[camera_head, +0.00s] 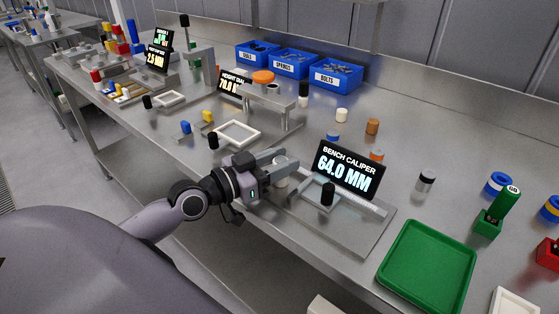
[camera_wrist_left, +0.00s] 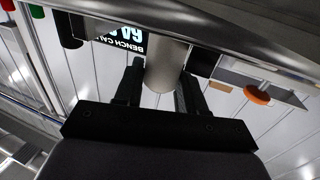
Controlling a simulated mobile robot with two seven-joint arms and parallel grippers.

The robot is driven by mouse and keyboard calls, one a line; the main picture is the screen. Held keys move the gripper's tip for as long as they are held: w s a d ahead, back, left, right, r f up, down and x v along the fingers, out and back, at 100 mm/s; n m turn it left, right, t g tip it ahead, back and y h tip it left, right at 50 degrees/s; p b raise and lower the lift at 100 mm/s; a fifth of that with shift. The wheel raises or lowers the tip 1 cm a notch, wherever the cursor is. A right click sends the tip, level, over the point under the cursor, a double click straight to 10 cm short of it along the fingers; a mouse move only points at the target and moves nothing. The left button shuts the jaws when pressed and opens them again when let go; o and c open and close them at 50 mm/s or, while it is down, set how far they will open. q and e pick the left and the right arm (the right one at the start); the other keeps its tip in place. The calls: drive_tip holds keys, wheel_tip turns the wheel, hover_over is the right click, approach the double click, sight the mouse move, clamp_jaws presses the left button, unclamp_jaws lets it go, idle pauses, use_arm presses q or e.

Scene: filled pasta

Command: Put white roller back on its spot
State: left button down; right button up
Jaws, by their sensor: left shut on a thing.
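My left gripper (camera_head: 284,163) is shut on the white roller (camera_head: 280,177) at the left end of the bench caliper. In the left wrist view the pale roller (camera_wrist_left: 167,66) is between my two dark fingers (camera_wrist_left: 161,88). The bench caliper display (camera_head: 347,171) reads 64.0 MM. A black cylinder (camera_head: 327,194) stands upright at the caliper, to the right of the roller. My gripper hides part of the roller, and I cannot tell whether its base touches anything. An empty white square frame (camera_head: 254,136) lies on the bench behind my gripper. My right gripper is not in view.
An empty green tray (camera_head: 428,268) lies right of the caliper. A height gauge (camera_head: 284,108) stands behind my gripper, with blue bins (camera_head: 335,77) at the back. Several small cylinders, such as an orange-brown one (camera_head: 372,126), stand beyond the caliper. Bare bench lies between them.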

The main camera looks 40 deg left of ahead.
use_arm(q)
drive_tip(key=c, duration=0.7)
unclamp_jaws()
drive_tip(key=shift+o, duration=0.2)
